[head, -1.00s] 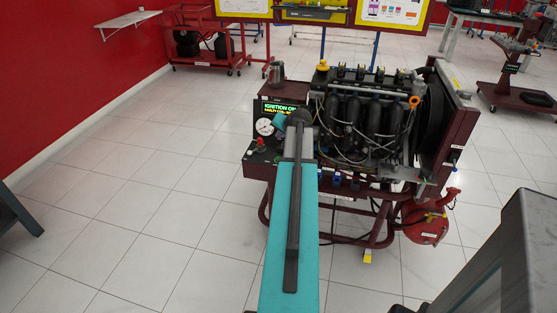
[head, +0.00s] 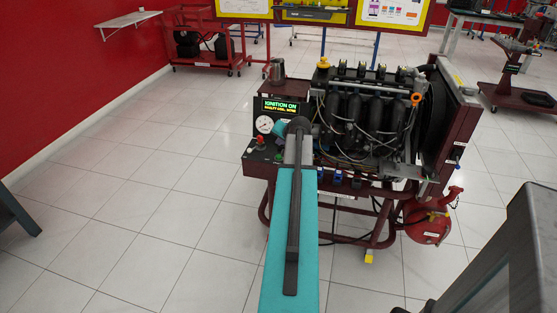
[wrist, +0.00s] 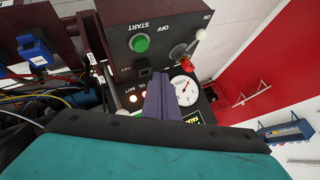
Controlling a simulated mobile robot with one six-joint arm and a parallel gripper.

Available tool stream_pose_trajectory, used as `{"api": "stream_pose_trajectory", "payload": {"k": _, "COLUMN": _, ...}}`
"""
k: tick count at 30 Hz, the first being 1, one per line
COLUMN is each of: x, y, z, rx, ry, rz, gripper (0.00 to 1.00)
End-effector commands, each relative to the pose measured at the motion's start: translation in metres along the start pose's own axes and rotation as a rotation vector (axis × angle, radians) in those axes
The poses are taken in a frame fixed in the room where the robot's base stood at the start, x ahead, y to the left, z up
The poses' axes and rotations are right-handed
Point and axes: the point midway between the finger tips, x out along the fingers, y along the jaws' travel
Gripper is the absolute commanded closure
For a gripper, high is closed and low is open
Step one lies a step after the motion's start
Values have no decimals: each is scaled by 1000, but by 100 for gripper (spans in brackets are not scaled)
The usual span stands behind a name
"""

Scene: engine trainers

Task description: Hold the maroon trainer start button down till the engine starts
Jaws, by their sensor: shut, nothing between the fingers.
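The maroon trainer (head: 440,130) carries an engine and a dark control panel at its left end. The green start button (wrist: 141,43), under the label START, is in the wrist view, uncovered. My gripper (wrist: 160,78) is shut and empty, its fingers over the panel below the button in the picture and apart from it. The display (head: 285,107) reads IGNITION ON, with a smaller line below.
On the panel are a round gauge (wrist: 186,90), a red knob (wrist: 179,52) and lit lamps marked OIL and BATT (wrist: 146,95). A metal cup (head: 277,70) stands on the trainer's top. A red tank (head: 428,228) hangs at its lower right.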

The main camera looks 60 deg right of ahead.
Motion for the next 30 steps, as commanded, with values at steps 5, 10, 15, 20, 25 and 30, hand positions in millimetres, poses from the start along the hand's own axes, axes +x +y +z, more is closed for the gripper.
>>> {"api": "stream_pose_trajectory", "payload": {"k": 5, "x": 15, "y": 11, "z": 11, "rx": 1, "ry": -1, "rz": 0, "gripper": 100}}
{"api": "stream_pose_trajectory", "payload": {"k": 10, "x": 24, "y": 18, "z": 18, "rx": 2, "ry": -1, "rz": 0, "gripper": 100}}
{"api": "stream_pose_trajectory", "payload": {"k": 15, "x": 28, "y": 21, "z": 20, "rx": 1, "ry": 0, "rz": 0, "gripper": 100}}
{"api": "stream_pose_trajectory", "payload": {"k": 20, "x": 29, "y": 21, "z": 21, "rx": 1, "ry": 0, "rz": 0, "gripper": 100}}
{"api": "stream_pose_trajectory", "payload": {"k": 25, "x": 29, "y": 21, "z": 21, "rx": 1, "ry": 0, "rz": 0, "gripper": 100}}
{"api": "stream_pose_trajectory", "payload": {"k": 30, "x": 29, "y": 21, "z": 21, "rx": 1, "ry": 0, "rz": 0, "gripper": 100}}
